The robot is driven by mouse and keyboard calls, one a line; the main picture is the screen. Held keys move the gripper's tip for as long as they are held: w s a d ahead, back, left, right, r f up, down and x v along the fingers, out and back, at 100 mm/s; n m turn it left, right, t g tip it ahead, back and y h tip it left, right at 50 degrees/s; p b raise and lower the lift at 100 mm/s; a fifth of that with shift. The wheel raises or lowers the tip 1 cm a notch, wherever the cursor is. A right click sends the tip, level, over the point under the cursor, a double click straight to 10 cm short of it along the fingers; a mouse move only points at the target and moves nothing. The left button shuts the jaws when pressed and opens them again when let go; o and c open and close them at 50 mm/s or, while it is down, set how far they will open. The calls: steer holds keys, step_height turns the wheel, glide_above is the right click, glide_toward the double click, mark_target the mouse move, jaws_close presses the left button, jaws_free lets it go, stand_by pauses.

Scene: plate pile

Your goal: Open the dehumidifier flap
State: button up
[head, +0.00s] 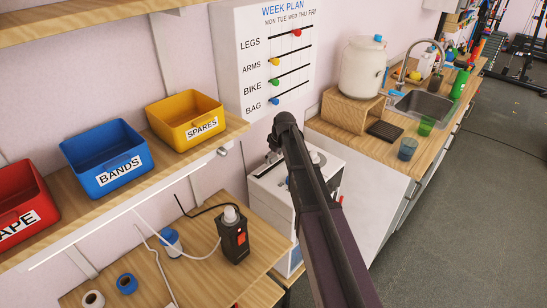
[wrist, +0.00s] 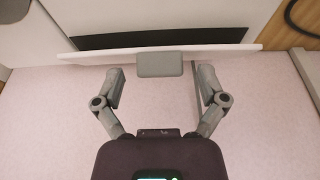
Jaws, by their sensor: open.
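The dehumidifier seems to be the white box-shaped unit (head: 271,196) in the middle of the head view, partly hidden by my arm. In the wrist view, a white flap (wrist: 100,53) runs across the top, with a dark strip (wrist: 160,38) along its far side; I cannot tell how far the flap is open. A grey tab (wrist: 160,65) sits at the flap's middle. My gripper (wrist: 161,80) is open, one finger on either side of the tab, with gaps to it. In the head view the gripper's fingers are hard to make out.
A wooden table (head: 200,284) with a black device (head: 234,236) and cables stands at the lower left. A shelf above holds yellow (head: 185,118), blue (head: 106,157) and red bins (head: 22,200).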

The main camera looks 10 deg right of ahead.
steer(key=shift+s+f, duration=0.1)
steer(key=shift+s+d+f+t+y+b, duration=0.25)
steer(key=shift+t+y+b, duration=0.25)
steer(key=shift+t+b, duration=0.15)
steer(key=shift+r+p, duration=0.55)
steer(key=shift+r, duration=0.05)
steer(key=shift+s+d+r+p, duration=0.1)
steer(key=shift+s+r+p, duration=0.1)
steer(key=shift+r+p, duration=0.4)
steer(key=p+v, duration=1)
steer(key=v, duration=0.1)
steer(key=shift+r+p, duration=0.35)
